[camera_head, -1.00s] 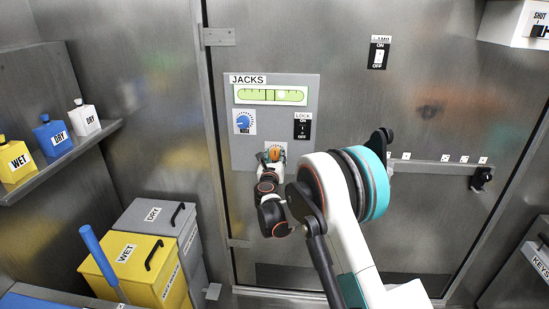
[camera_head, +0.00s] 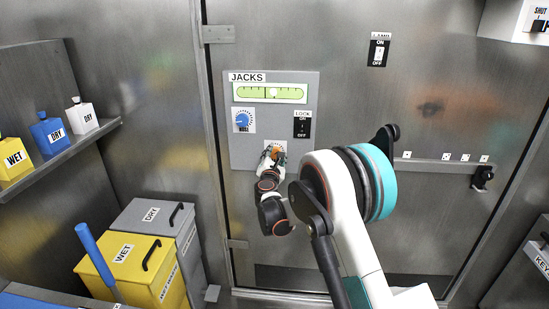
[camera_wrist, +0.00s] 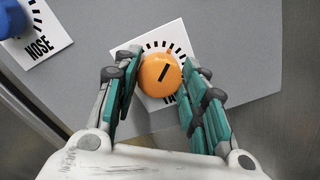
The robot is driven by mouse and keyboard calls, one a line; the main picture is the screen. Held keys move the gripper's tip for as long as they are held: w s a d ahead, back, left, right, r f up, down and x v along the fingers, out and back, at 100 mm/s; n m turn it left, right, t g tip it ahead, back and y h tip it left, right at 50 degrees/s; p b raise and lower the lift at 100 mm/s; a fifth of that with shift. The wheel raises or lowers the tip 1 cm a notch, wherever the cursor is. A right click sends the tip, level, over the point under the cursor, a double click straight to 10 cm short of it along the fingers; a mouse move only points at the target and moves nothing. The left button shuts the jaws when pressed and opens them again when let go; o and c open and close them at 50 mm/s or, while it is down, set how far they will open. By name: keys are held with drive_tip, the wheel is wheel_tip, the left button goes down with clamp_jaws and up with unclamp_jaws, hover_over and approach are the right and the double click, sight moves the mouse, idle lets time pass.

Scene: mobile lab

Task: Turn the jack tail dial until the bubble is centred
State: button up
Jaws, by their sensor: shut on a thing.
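The orange tail dial (camera_wrist: 158,76) sits on a white card with tick marks, and its black pointer line leans to the upper right in the wrist view. The card's lettering is mostly hidden. My gripper (camera_wrist: 161,66) is shut on the dial, with one teal-padded finger on each side. In the head view my gripper (camera_head: 274,157) covers most of the dial, low on the grey jacks panel (camera_head: 283,82). The green level vial (camera_head: 250,93) is at the top of that panel. Its pale bubble (camera_head: 273,92) lies slightly right of the vial's middle.
The blue nose dial (camera_head: 243,119) is above and left of my gripper, and a black lock switch (camera_head: 302,127) is above and right. Yellow and grey bins stand lower left, under a shelf of bottles. A latch bar (camera_head: 435,168) crosses the door at right.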

drive_tip(key=m, duration=0.5)
drive_tip(key=shift+f+b, duration=0.1)
drive_tip(key=shift+b, duration=0.25)
idle(0.4)
drive_tip(key=o, duration=1.1)
drive_tip(key=shift+c, duration=0.2)
drive_tip(key=s, duration=1.2)
drive_tip(key=shift+a, duration=0.15)
